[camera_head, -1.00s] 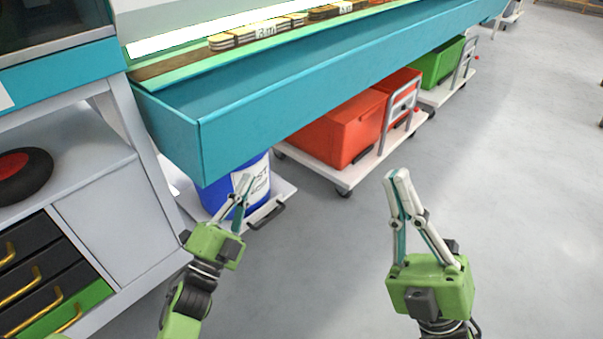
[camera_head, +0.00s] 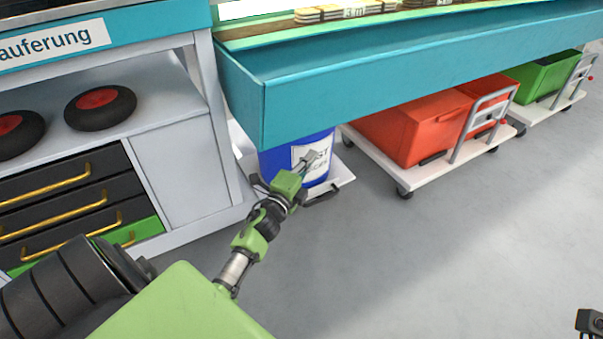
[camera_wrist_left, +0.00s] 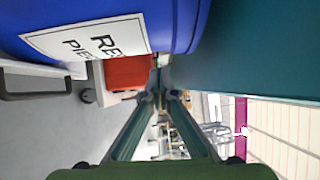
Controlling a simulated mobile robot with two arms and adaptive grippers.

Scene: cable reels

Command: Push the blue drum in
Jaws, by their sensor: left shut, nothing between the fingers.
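The blue drum (camera_head: 276,162) with a white label stands upright on a low white dolly (camera_head: 344,174) under the front of the teal bench (camera_head: 390,95). The bench hides its top. My left gripper (camera_head: 311,158) is shut and empty in front of the drum's label. In the left wrist view, the shut fingertips (camera_wrist_left: 160,78) lie beside the drum (camera_wrist_left: 110,12), with the teal bench wall on their other side. I cannot tell whether they touch the drum.
A red crate (camera_head: 410,125) on a white trolley stands right of the drum, with a green crate (camera_head: 550,72) beyond. A grey cabinet (camera_head: 185,165) with drawers stands to the left. The grey floor in front is clear.

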